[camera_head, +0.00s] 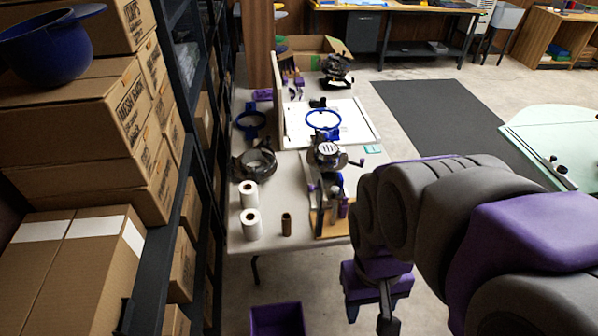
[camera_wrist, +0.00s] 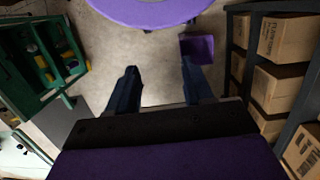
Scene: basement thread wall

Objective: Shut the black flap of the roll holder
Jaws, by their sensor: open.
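The likely roll holder (camera_head: 254,162) is a dark, rounded, ring-like device on the left of the pale table in the head view. It is small there, and I cannot make out its flap or whether that stands open. My gripper (camera_wrist: 158,68) shows in the wrist view with its two dark fingers spread wide and nothing between them. In the head view my gripper (camera_head: 385,322) hangs low in front of the table, to the right of it and well apart from the holder. The roll holder does not show in the wrist view.
White rolls (camera_head: 250,209) and a brown spool (camera_head: 286,224) stand near the table's front edge (camera_head: 290,246). A blue-ringed machine (camera_head: 326,150) stands mid-table. A purple bin (camera_head: 278,320) sits on the floor. Shelves with boxes (camera_head: 190,215) line the left. A dark mat (camera_head: 440,115) lies right.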

